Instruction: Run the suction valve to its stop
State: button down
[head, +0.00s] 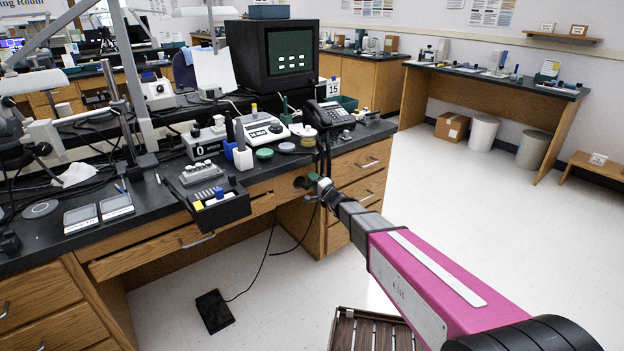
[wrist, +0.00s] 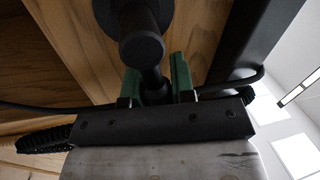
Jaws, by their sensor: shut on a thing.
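The suction valve (wrist: 143,50) shows in the wrist view as a black round knob on a dark stem, set before the wooden desk front. The green fingers of my gripper (wrist: 157,80) stand on either side of the stem and are shut on it. In the head view my gripper (head: 313,181) reaches the desk front, just below the worktop edge. The valve is small there and mostly hidden by the gripper, so its turn angle and its stop cannot be told.
A black cable (wrist: 60,106) runs across close behind my gripper. A drawer unit (head: 358,170) stands right of the valve. An open drawer (head: 180,237) juts out at left.

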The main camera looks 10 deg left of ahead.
jog(key=shift+f+m+t+h, duration=0.3)
jog(key=shift+f+m, duration=0.05)
jog(key=shift+m, duration=0.55)
jog(key=c, duration=1)
grip_release()
jog(key=v, duration=1.1)
jog(key=shift+w+f, duration=0.1)
jog(key=shift+w, duration=0.05)
